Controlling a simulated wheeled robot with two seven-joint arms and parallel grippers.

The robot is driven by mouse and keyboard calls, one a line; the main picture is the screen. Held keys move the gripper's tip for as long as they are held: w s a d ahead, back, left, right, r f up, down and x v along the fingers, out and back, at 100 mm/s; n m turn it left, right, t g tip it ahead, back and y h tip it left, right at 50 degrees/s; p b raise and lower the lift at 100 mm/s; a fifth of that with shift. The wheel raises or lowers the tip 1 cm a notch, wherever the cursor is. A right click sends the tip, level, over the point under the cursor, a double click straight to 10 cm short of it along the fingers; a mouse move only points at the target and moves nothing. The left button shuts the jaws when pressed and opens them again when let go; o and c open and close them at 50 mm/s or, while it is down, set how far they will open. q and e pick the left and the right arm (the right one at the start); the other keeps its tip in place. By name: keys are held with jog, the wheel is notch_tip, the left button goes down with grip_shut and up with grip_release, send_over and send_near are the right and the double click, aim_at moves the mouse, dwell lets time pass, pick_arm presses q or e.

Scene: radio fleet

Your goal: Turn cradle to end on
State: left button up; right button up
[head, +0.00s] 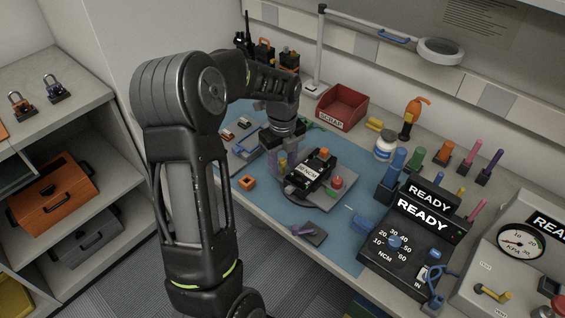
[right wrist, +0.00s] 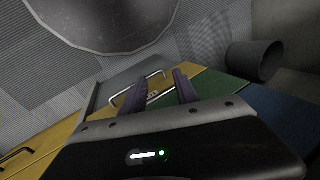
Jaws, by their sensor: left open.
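The cradle (head: 308,174) is a dark block with a white label on its top. It sits on a grey plate on the blue bench mat, lying at a slant in the head view. An orange part and a red knob (head: 337,182) show at its far and right ends. My left gripper (head: 279,165) points down at the cradle's left side, its fingers apart; whether they touch it I cannot tell. My right gripper (right wrist: 160,92) shows only in the right wrist view, fingers apart with nothing held between them, above drawer fronts with metal handles.
A red scrap bin (head: 343,106) stands behind the cradle. A black READY torque unit (head: 408,237) and a blue-and-white bottle (head: 386,147) stand to the right. A small orange block (head: 247,183) and a grey piece (head: 309,233) lie on the blue mat (head: 275,215).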

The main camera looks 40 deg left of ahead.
pick_arm(q)
notch_tip(320, 180, up, 8)
jog(key=shift+f+b, duration=0.1)
jog(key=shift+b, duration=0.3)
dwell(0.7)
